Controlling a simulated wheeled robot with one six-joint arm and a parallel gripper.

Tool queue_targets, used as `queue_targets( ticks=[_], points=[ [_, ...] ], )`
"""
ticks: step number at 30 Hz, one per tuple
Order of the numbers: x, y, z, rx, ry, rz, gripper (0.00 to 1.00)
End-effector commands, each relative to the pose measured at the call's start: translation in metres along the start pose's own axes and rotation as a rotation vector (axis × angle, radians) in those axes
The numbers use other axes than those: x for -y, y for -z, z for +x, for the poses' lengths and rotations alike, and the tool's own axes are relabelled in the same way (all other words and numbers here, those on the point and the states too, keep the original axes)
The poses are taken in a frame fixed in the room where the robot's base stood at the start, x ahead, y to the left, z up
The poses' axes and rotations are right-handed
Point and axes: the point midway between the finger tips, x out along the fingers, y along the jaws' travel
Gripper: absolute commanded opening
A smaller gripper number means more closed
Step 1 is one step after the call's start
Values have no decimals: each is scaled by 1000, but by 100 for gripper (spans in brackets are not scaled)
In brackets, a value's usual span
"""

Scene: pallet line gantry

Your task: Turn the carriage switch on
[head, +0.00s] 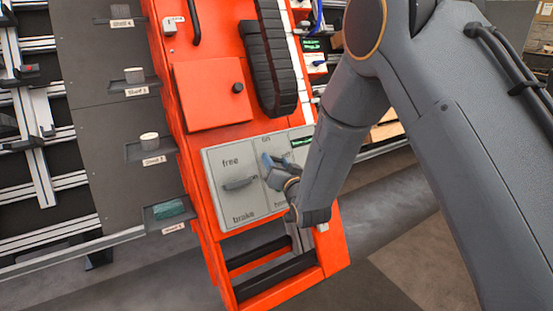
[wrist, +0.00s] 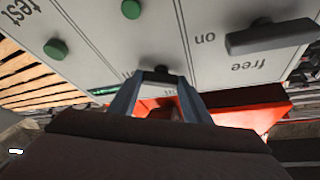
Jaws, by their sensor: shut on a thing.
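The grey control panel (head: 240,188) is on the orange carriage post. Its left section has a lever (head: 239,183) between the words "free" and "brake". The section beside it has "on" at the top, and my gripper (head: 274,167) is there, covering its switch in the head view. In the wrist view the panel appears turned over, with a dark switch knob (wrist: 158,73) in the section marked "on". My gripper (wrist: 158,83) has its two bluish fingers on either side of this knob, shut on it. The wording below the switch is partly hidden.
Green buttons (wrist: 55,49) are on the neighbouring panel section in the wrist view. A black cable chain (head: 275,55) hangs above the panel. Shelves with small objects (head: 150,142) stand to the left. Open floor (head: 385,210) lies at lower right.

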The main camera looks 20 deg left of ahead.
Motion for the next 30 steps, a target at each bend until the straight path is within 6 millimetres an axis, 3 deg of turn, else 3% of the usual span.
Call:
queue_targets(
  ticks=[30],
  points=[
    [8,4,1,1,-435,817,21]
  ],
)
